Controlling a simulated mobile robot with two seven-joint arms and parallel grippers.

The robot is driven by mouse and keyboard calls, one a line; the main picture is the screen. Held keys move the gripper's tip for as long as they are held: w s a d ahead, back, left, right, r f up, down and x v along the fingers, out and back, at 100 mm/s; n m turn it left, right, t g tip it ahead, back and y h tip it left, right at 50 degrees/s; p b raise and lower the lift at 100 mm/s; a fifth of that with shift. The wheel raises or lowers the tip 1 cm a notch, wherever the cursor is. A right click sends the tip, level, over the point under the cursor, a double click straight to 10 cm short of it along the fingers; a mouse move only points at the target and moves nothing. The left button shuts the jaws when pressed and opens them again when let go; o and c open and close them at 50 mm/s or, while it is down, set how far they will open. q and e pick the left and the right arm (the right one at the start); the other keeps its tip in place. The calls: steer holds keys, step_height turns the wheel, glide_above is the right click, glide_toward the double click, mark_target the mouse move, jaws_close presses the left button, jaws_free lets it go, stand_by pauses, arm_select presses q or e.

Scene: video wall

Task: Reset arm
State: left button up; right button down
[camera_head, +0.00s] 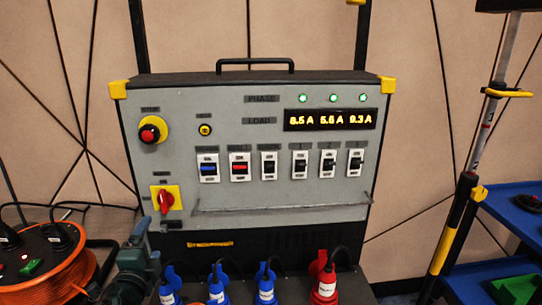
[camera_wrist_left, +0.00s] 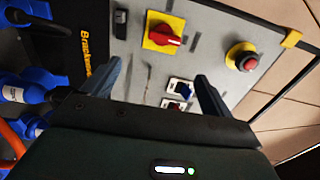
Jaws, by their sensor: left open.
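My left gripper (camera_head: 146,243) is at the lower left of the head view, in front of the grey power distribution panel (camera_head: 275,185). In the left wrist view its two fingers (camera_wrist_left: 158,85) are spread apart with nothing between them. The panel face lies beyond the fingertips, with the red rotary switch on a yellow plate (camera_wrist_left: 163,36) and the red emergency button (camera_wrist_left: 246,62) in sight. The rotary switch also shows in the head view (camera_head: 166,199), just above the gripper. My right gripper is not in either view.
Blue plugs (camera_head: 218,284) and a red plug (camera_head: 324,280) stick out below the panel. An orange cable reel (camera_head: 70,278) is at left. A pole (camera_head: 455,225) and blue shelves (camera_head: 515,210) stand at right. Three green lamps glow above the lit load display (camera_head: 330,119).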

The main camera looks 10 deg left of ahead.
arm_select(q)
steer(key=s+d+f+n+g+h+p, duration=0.1)
steer(key=s+d+f+n+g+h, duration=0.5)
steer(key=s+d+f+n, duration=0.6)
steer(key=s+d+f+h, duration=0.1)
steer(key=s+d+f, duration=0.6)
steer(key=s+d, duration=0.2)
steer(key=shift+s+d+g, duration=0.15)
steer(key=shift+s+g, duration=0.25)
steer(key=shift+s, duration=0.1)
steer(key=shift+r, duration=0.1)
